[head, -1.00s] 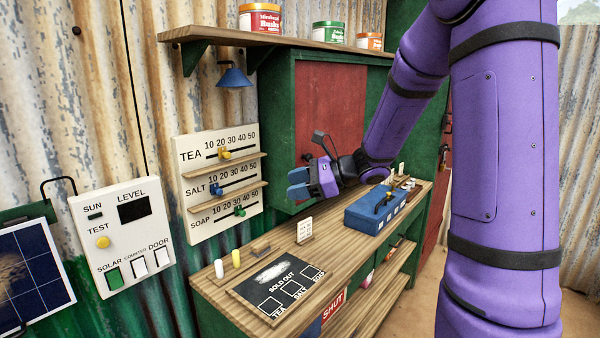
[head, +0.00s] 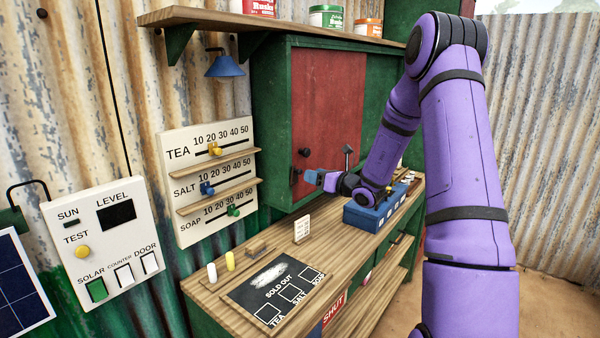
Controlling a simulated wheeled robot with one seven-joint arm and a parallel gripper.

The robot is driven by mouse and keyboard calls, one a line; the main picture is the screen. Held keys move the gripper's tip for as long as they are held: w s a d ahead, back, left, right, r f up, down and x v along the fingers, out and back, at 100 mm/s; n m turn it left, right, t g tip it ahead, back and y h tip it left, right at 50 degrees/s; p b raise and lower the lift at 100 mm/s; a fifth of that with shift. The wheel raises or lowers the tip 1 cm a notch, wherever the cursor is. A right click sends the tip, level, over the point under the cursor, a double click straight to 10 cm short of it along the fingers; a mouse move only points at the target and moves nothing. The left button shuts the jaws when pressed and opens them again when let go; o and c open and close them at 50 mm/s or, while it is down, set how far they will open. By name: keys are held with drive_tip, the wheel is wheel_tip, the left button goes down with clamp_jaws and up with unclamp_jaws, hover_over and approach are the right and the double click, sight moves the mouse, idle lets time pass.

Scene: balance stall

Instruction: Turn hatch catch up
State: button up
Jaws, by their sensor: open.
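The red hatch panel (head: 327,110) sits in a green frame above the counter and looks closed. A small dark knob (head: 304,152) is on its left part, and a dark catch (head: 295,175) shows just below it near the left edge. The catch is too small for me to tell which way it is turned. My gripper (head: 311,177) is open, its blue fingertips pointing left at the catch, very close to it. I cannot tell whether they touch it.
A blue box (head: 367,216) stands on the wooden counter (head: 240,273) below my arm. A small white card (head: 302,229) and a sold-out board (head: 280,287) are left of it. A shelf (head: 290,27) with tins runs above the hatch.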

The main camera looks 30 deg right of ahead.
sight(301, 171)
drive_tip(key=shift+x, duration=3.1)
drive_tip(key=shift+a, duration=0.1)
clamp_jaws()
